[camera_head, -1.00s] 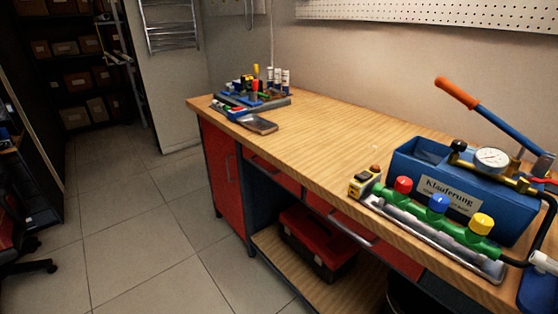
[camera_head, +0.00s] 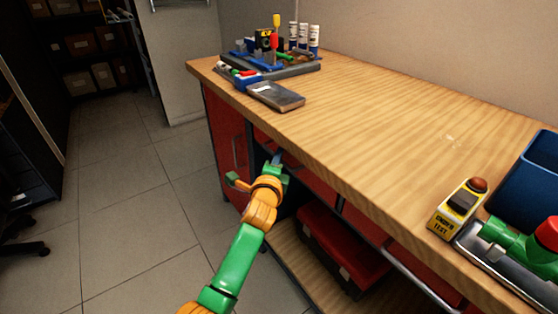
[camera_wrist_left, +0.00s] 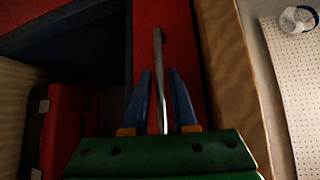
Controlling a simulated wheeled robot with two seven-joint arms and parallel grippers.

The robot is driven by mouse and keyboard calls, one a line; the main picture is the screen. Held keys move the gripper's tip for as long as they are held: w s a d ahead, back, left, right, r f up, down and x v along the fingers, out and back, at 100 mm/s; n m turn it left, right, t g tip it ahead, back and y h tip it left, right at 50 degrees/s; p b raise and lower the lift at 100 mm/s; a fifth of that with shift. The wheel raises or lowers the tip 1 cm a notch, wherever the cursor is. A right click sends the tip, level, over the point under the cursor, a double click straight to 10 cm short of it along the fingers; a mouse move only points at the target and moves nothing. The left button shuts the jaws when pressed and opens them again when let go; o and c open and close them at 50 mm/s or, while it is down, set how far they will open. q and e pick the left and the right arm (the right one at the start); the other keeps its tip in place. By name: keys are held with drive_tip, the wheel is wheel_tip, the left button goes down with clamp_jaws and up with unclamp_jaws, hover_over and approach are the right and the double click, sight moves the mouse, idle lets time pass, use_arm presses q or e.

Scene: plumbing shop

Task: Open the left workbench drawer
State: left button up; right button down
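The left workbench drawer (camera_head: 313,184) has a red front under the wooden top; my left gripper hides part of it in the head view. In the left wrist view its red front (camera_wrist_left: 178,42) fills the middle, with a metal bar handle (camera_wrist_left: 158,60) running away from the camera. My left gripper (camera_head: 277,158) is at this drawer front. In the wrist view its two blue fingers (camera_wrist_left: 160,80) stand apart, one on each side of the handle, with gaps visible. No opening of the drawer can be made out. My right gripper is out of view.
A red cabinet door (camera_head: 228,140) is left of the drawer. A red toolbox (camera_head: 340,250) sits on the lower shelf. The workbench top (camera_head: 370,120) carries a tool tray, a grey box (camera_head: 275,96), a yellow tester (camera_head: 458,207) and a blue bin.

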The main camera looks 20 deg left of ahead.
use_arm(q)
drive_tip(key=shift+w, duration=0.45)
clamp_jaws()
idle(1.1)
